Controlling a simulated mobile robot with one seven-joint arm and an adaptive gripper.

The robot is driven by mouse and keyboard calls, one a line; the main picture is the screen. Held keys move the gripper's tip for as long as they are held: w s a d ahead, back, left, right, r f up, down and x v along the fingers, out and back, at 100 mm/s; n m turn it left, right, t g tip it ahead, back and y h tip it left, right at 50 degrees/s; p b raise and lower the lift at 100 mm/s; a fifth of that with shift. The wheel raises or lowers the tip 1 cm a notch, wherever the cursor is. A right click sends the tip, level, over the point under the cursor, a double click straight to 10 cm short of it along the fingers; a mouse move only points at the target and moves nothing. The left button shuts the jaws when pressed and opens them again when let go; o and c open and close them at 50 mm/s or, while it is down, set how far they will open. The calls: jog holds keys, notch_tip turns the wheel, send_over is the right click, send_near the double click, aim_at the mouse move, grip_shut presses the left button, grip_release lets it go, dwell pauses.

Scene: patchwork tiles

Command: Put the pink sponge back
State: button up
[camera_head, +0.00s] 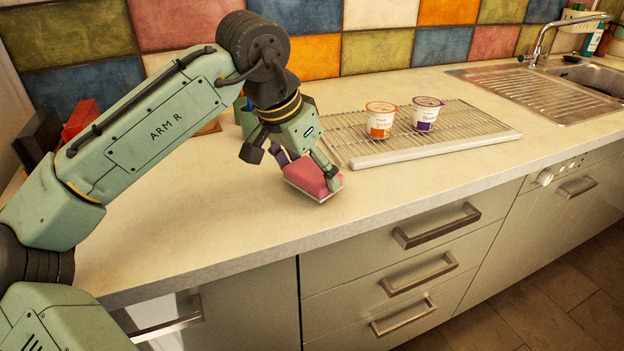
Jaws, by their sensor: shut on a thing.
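The pink sponge (309,177) has a pale underside and is at the middle of the counter, left of the wire rack. My gripper (308,168) reaches down to it from above and is shut on it. The sponge is slightly tilted and at or just above the counter top; I cannot tell if it touches. Part of the sponge is hidden behind my fingers.
A wire rack (432,150) with a pale front edge holds an orange-labelled cup (380,122) and a purple-labelled cup (426,115). A sink (590,78) with a faucet is at the far right. Dark and red objects (80,118) stand behind my arm. The front counter is clear.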

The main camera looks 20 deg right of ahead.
jog(key=shift+f+b, duration=0.3)
jog(key=shift+f, duration=0.4)
jog(key=shift+r, duration=0.1)
jog(key=o, duration=1.1)
jog(key=v, duration=1.2)
jog(key=shift+s+a, duration=0.1)
